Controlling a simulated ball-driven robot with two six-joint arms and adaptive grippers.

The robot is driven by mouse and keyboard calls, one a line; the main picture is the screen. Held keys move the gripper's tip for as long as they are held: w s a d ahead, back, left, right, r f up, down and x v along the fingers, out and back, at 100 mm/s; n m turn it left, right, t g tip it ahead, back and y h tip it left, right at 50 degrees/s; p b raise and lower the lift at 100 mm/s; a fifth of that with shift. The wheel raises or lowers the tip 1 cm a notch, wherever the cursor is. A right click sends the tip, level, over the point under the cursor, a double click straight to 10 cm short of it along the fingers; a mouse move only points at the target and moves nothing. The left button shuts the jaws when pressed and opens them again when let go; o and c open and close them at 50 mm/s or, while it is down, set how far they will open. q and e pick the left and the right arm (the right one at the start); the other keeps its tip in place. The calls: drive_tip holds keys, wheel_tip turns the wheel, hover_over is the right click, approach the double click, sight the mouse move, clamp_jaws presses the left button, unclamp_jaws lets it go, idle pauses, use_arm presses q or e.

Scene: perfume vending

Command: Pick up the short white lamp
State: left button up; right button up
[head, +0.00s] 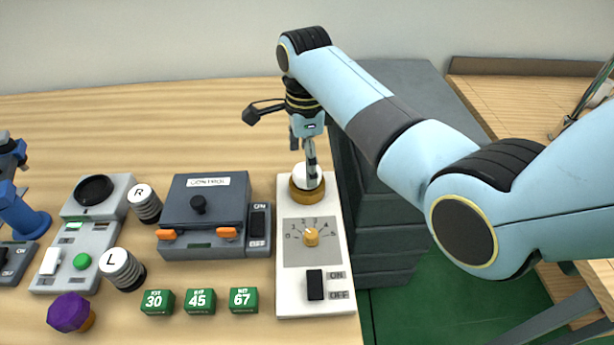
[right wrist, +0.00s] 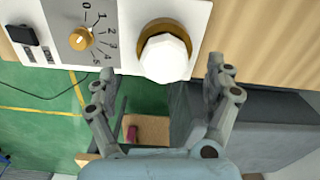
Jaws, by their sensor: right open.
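The short white lamp (head: 307,176) has a white faceted dome on a round gold base. It sits at the far end of a white control panel (head: 319,275). In the right wrist view the lamp (right wrist: 166,58) stands upright at the panel's end. My right gripper (head: 306,145) is above the lamp in the head view and partly covers it. In the right wrist view its two open fingers (right wrist: 161,70) are spread on either side of the lamp, with nothing held. Whether a finger touches the lamp cannot be told. My left gripper is not in view.
The panel also has a gold dial (head: 311,237) and a black switch (head: 315,285). A dark control box (head: 204,205) stands to the left. Several green number blocks (head: 200,302) lie in front. A grey cabinet (head: 385,235) is right of the table edge. The table behind is clear.

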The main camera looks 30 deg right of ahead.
drive_tip(key=f, duration=0.4)
drive_tip(key=shift+w+d+f, duration=0.2)
drive_tip(key=shift+d+f, duration=0.05)
drive_tip(key=shift+f, duration=0.05)
drive_tip(key=shift+c, duration=0.3)
drive_tip(key=c, duration=1.2)
drive_tip(key=shift+c, duration=0.2)
drive_tip(key=shift+r, duration=0.15)
